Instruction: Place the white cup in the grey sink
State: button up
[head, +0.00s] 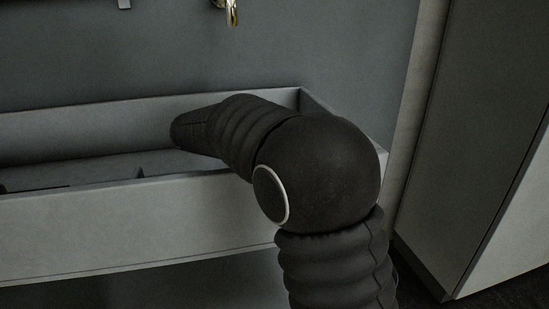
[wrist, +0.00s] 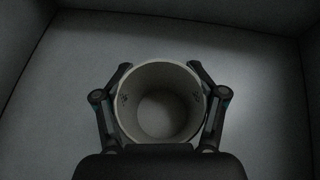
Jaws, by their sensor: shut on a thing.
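The white cup (wrist: 160,68) shows in the wrist view, seen from above into its open mouth. My gripper (wrist: 160,85) is shut on it, with one finger against each side. The grey sink (head: 110,235) is a long trough in the head view, and my arm reaches over its front wall into it. In the wrist view the sink's pale floor (wrist: 255,95) lies around and below the cup. I cannot tell whether the cup touches the floor. In the head view my gripper and the cup are hidden behind my arm and the sink wall.
A brass tap spout (head: 232,12) hangs from the wall above the sink. A tall cabinet (head: 460,130) stands at the right. Dark low shapes (head: 75,180) show inside the sink's left part. The floor around the cup looks clear.

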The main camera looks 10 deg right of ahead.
jog(key=shift+f, duration=0.1)
jog(key=o, duration=1.2)
jog(key=shift+a+r, duration=0.1)
jog(key=shift+r, duration=0.15)
jog(key=p+v, duration=0.1)
jog(key=v, duration=1)
jog(key=shift+a+r, duration=0.1)
jog(key=shift+a, duration=0.25)
jog(key=shift+s+r, duration=0.1)
